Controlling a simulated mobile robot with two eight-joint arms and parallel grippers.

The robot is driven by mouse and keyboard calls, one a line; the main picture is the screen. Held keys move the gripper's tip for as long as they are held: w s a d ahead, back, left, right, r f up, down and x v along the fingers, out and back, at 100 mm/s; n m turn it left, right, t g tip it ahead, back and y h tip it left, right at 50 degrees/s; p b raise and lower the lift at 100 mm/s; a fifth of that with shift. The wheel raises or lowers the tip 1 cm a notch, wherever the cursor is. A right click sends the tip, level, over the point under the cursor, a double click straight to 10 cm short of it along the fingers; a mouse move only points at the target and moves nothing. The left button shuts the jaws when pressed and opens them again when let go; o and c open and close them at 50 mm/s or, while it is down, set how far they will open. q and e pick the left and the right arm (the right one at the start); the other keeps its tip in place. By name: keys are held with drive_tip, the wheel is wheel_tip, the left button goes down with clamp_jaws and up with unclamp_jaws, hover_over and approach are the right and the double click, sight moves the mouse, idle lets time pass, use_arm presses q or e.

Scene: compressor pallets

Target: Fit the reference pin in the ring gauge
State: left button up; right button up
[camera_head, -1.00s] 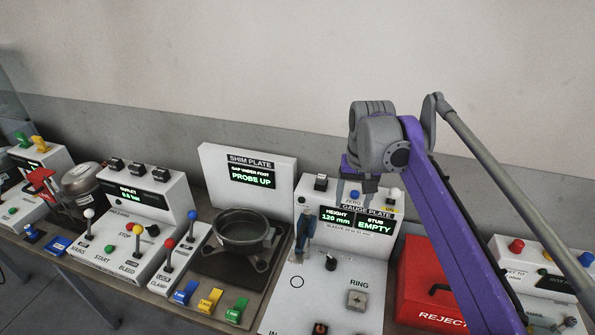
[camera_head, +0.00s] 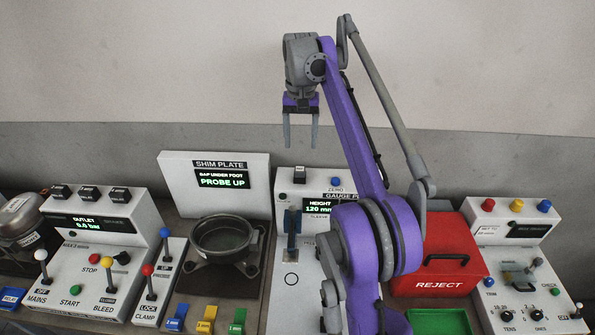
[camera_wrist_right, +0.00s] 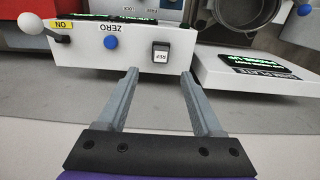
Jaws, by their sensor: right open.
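My right gripper (camera_head: 301,138) is open and empty, fingers pointing down, above the back edge of the white gauge plate station (camera_head: 280,262). In the right wrist view its fingertips (camera_wrist_right: 160,78) are apart, with a small block labelled REF (camera_wrist_right: 160,53) beyond the gap between them. That block also shows in the head view (camera_head: 300,175), on top of the station below the fingers. I cannot make out a reference pin. The ring gauge is not visible now; my right arm covers that part of the station. My left gripper is not in view.
A red REJECT box (camera_head: 470,262) stands right. Open space surrounds the raised gripper.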

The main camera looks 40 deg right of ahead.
sight(300, 169)
drive_tip(key=shift+f+b, duration=0.3)
drive_tip(key=shift+f, duration=0.25)
wheel_tip(300, 169, down, 7)
drive_tip(key=b, duration=0.4)
drive_tip(key=shift+f, duration=0.5)
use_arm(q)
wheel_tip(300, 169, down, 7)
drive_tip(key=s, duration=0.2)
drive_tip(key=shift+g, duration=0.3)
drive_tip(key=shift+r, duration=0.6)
use_arm(e)
drive_tip(key=shift+r, duration=0.1)
clamp_jaws()
